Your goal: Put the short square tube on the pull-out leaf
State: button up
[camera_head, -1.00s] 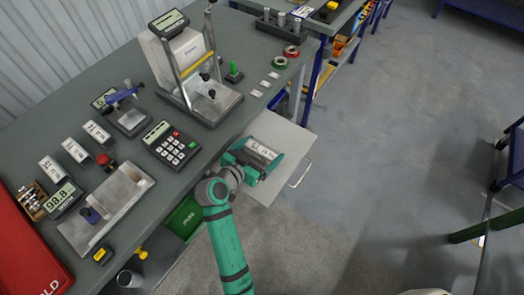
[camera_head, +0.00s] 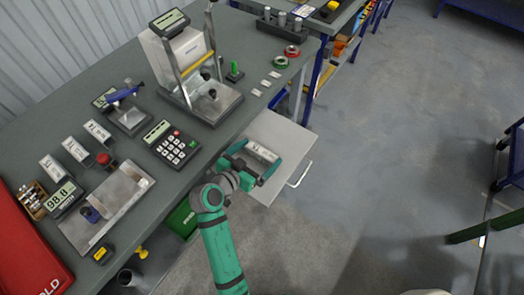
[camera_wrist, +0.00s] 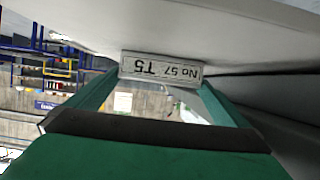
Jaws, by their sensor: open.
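The short square tube (camera_head: 263,152) is a pale grey piece lying on the pull-out leaf (camera_head: 286,138), which extends from the front of the bench. In the wrist view, the tube (camera_wrist: 160,69) shows a plate marked "No 57 T5", upside down, against the pale leaf surface (camera_wrist: 190,25). My green gripper (camera_head: 259,159) is over the leaf with its fingers spread on either side of the tube. The tube's underside is hidden.
The bench (camera_head: 217,140) carries a keypad box (camera_head: 170,145), a press-like stand (camera_head: 205,85) and several small gauges. The leaf's handle (camera_head: 300,174) is at its outer edge. A green bin (camera_head: 183,218) sits below the bench. Bare floor lies to the right.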

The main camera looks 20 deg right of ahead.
jog(key=v, duration=0.9)
jog(key=shift+s+a+r, duration=0.1)
jog(key=shift+s+r, duration=0.05)
